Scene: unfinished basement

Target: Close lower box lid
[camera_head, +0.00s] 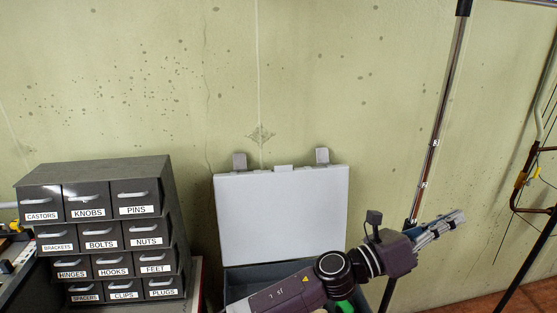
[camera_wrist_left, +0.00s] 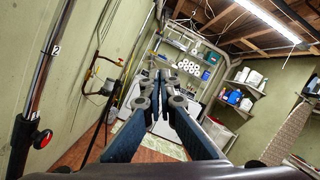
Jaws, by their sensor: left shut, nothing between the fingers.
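The box has a light grey lid (camera_head: 282,215) that stands raised, upright against the wall, with two latches at its top edge. The dark box body (camera_head: 245,280) is below the lid and partly hidden by my left arm. Something green shows inside, beside the arm. My left gripper (camera_head: 452,220) is to the right of the lid, apart from it, and points right and slightly up. It is shut and empty. In the left wrist view its fingers (camera_wrist_left: 163,88) point into the room, and the box is not seen there. My right gripper is not seen.
A grey drawer cabinet (camera_head: 176,230) with labelled drawers stands left of the box. A metal pole (camera_head: 433,150) rises close behind my left gripper. A bow-like frame (camera_head: 520,180) is at the far right. In the wrist view, shelves (camera_wrist_left: 240,90) line the far side.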

